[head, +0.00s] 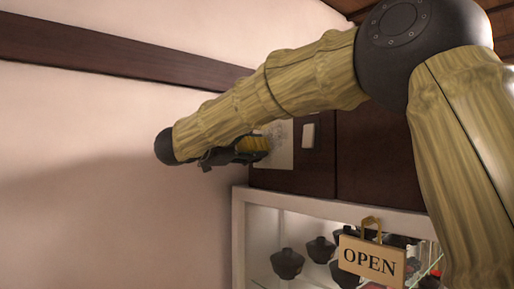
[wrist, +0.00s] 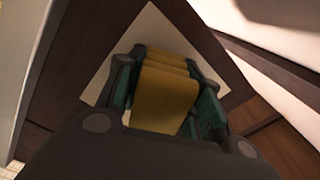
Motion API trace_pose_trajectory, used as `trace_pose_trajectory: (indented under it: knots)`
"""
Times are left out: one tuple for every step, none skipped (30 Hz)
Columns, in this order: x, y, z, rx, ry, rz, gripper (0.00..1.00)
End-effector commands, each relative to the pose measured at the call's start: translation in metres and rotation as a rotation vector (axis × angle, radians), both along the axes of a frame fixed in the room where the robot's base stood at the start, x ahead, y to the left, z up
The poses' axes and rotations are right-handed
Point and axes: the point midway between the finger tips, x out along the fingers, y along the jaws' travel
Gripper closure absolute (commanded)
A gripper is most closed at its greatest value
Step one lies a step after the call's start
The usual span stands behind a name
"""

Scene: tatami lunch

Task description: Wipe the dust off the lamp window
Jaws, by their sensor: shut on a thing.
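My gripper (head: 240,152) is shut on a folded yellow cloth (head: 256,143), which sticks out past the fingers to the right. In the wrist view the cloth (wrist: 165,95) fills the space between the two green-lined fingers (wrist: 163,100). A pale panel (head: 284,150), which looks like the lamp window, is set in a dark wooden front. Faint grey marks show on it, perhaps dust. The cloth overlaps its left part in the head view; I cannot tell whether it touches. In the wrist view the pale panel (wrist: 152,28) lies behind the cloth, mostly hidden.
A small white block (head: 308,135) sits on the dark wood right of the panel. Below is a white-framed display case (head: 239,235) with several dark bowls (head: 287,263). A wooden OPEN sign (head: 371,262) hangs at its front. A plain wall (head: 90,130) fills the left.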

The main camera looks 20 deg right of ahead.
Motion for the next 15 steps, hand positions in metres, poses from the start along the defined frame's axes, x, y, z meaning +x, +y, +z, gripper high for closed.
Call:
trace_pose_trajectory:
  knots:
    - [0.003, 0.000, 0.001, 0.000, 0.000, 0.000, 0.83]
    - [0.003, 0.001, 0.001, 0.000, -0.001, 0.000, 0.83]
    - [0.004, 0.001, 0.001, 0.000, -0.001, 0.000, 0.83]
    - [0.004, 0.001, 0.001, 0.000, -0.001, 0.000, 0.83]
    - [0.004, 0.001, 0.001, 0.000, -0.001, 0.000, 0.83]
    - [0.004, 0.001, 0.002, 0.000, -0.001, 0.000, 0.83]
    - [0.004, 0.001, 0.004, 0.000, -0.001, 0.000, 0.83]
    - [0.004, 0.001, 0.005, 0.001, -0.002, 0.000, 0.83]
    - [0.004, 0.002, 0.007, 0.001, -0.002, 0.000, 0.83]
    - [0.004, 0.002, 0.009, 0.001, -0.002, 0.000, 0.83]
    - [0.004, 0.002, 0.011, 0.001, -0.002, 0.000, 0.83]
    - [0.004, 0.002, 0.014, 0.001, -0.002, 0.000, 0.83]
    - [0.003, 0.003, 0.015, 0.001, -0.002, 0.000, 0.83]
    - [0.003, 0.003, 0.017, 0.001, -0.002, 0.000, 0.83]
    - [0.003, 0.003, 0.018, 0.001, -0.002, 0.000, 0.83]
